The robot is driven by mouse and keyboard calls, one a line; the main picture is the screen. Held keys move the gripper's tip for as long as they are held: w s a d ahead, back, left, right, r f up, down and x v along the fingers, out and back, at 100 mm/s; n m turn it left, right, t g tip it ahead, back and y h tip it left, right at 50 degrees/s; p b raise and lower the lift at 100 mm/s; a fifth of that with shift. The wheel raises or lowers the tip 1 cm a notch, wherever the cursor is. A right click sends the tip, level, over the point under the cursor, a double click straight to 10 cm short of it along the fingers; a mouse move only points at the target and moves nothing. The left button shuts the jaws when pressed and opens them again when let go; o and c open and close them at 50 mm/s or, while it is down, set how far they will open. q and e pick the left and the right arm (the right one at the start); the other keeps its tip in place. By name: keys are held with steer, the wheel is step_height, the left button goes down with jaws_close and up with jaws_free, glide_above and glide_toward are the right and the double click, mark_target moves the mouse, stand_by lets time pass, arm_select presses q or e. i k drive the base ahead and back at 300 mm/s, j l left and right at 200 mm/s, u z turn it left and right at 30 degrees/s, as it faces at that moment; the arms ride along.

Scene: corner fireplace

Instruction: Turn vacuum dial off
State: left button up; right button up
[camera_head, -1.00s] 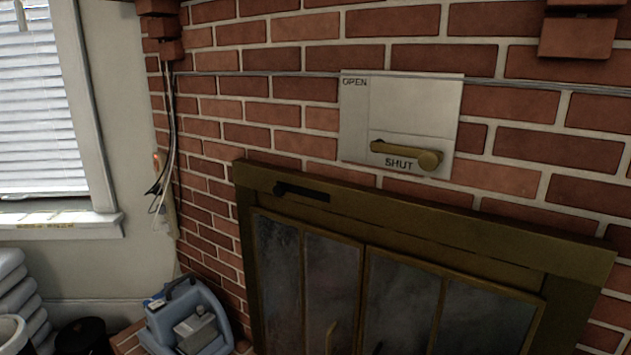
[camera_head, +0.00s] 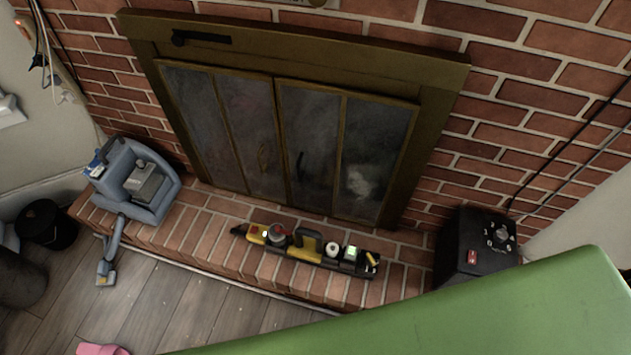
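A black box (camera_head: 474,262) stands at the right end of the brick hearth. A pale dial (camera_head: 501,235) with small markings around it is on its top, with a red switch (camera_head: 472,257) below. The dial's exact setting is too small to read. A blue-grey machine with a hose-like nozzle (camera_head: 135,185) sits at the hearth's left end. I cannot tell for sure which of the two is the vacuum. Neither of my grippers shows in the head view.
A green surface (camera_head: 480,320) fills the lower right, in front of the black box. A yellow and black tool set (camera_head: 305,247) lies on the hearth (camera_head: 205,240) before the glass-doored fireplace (camera_head: 285,130). Cables run up the wall at right. A black bin (camera_head: 45,225) stands at left on the wooden floor.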

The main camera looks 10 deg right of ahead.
mark_target(369, 260)
steer(key=k+j+z, duration=0.15)
steer(key=z, duration=0.3)
steer(key=l+z, duration=0.2)
steer(key=l, duration=0.35)
steer(key=i+l+z, duration=0.25)
steer(key=l, duration=0.25)
steer(key=k+l, duration=0.05)
steer(key=k, duration=0.05)
